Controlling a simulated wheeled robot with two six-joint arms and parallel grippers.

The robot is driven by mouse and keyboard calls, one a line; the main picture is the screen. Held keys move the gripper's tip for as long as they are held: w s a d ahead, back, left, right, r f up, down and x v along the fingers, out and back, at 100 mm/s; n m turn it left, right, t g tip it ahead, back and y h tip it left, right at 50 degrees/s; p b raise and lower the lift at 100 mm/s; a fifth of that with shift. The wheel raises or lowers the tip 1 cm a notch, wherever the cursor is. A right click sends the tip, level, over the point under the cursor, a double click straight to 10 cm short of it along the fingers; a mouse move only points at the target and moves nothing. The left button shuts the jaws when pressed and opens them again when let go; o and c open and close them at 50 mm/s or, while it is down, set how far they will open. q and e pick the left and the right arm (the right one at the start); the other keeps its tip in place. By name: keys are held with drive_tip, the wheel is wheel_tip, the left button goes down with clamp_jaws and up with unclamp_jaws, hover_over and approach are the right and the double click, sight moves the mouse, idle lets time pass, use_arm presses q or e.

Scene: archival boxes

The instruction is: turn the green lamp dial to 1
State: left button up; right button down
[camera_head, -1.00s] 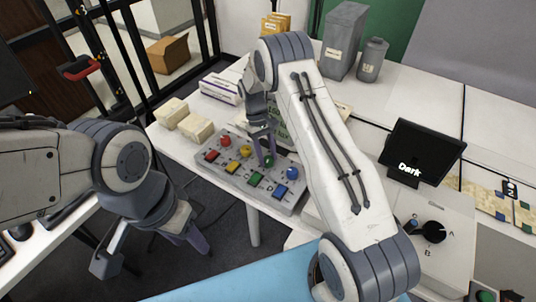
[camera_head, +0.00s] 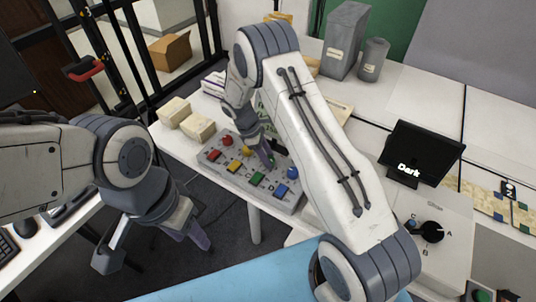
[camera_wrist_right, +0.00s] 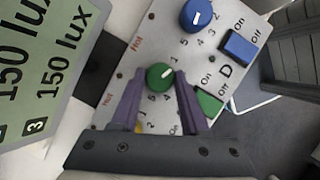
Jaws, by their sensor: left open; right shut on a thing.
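The green dial (camera_wrist_right: 160,77) is a round knob with a white pointer line, on a light grey panel (camera_wrist_right: 135,60). In the right wrist view its pointer aims to the upper right. My right gripper (camera_wrist_right: 159,84) is shut on it, with a purple finger on either side. Some printed numbers around it are partly hidden. In the head view the right gripper (camera_head: 267,157) reaches down to the panel and mostly covers the dial. My left gripper (camera_head: 155,250) is open and empty, left of the panel and below table height.
Red (camera_head: 227,140), yellow (camera_head: 246,151) and blue (camera_head: 292,173) dials share the panel, with coloured switches in front. A green display reading "150 lux" (camera_wrist_right: 40,60) stands beside it. Two cream blocks (camera_head: 186,119) lie left. A dark screen (camera_head: 424,150) stands right.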

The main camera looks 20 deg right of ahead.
drive_tip(key=shift+w+r+n+t, duration=0.1)
drive_tip(key=shift+n+t, duration=0.3)
drive_tip(key=shift+n, duration=0.6)
drive_tip(key=shift+c, duration=2)
unclamp_jaws()
drive_tip(key=b+v, duration=0.1)
drive_tip(key=v, duration=0.9)
drive_tip(key=shift+a, duration=0.25)
drive_tip(key=shift+r, duration=0.15)
